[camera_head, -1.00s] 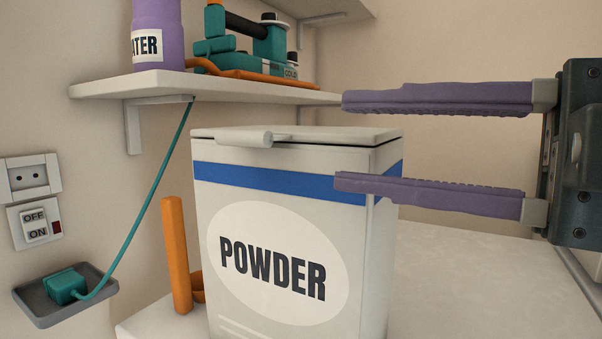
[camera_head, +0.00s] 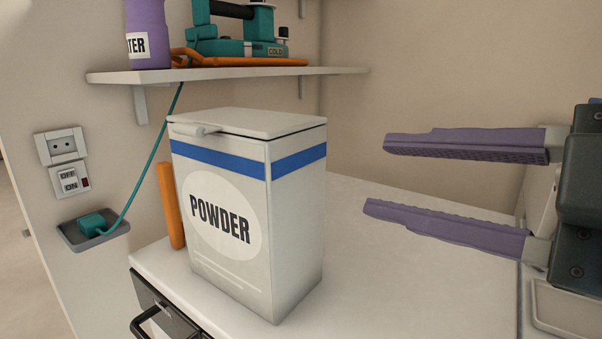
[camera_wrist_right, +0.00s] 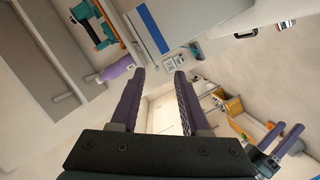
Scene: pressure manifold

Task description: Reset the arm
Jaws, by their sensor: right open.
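My right gripper (camera_head: 375,177) comes in from the right in the head view, its two purple fingers apart with nothing between them. It is to the right of the white POWDER box (camera_head: 246,227) and clear of it. The box stands upright on the white counter with its lid down. In the right wrist view the open fingers (camera_wrist_right: 161,75) show from behind, with the box (camera_wrist_right: 170,20) beyond them at the top. A second pair of purple fingers (camera_wrist_right: 281,135) shows at the lower right of that view. My left gripper is out of the head view.
The white counter (camera_head: 360,260) is bare right of the box. An orange rod (camera_head: 170,207) stands behind the box. A wall shelf (camera_head: 230,74) holds a purple WATER bottle (camera_head: 147,35) and a teal iron (camera_head: 236,30). A teal plug (camera_head: 92,224) lies in a grey tray, below a socket (camera_head: 61,146).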

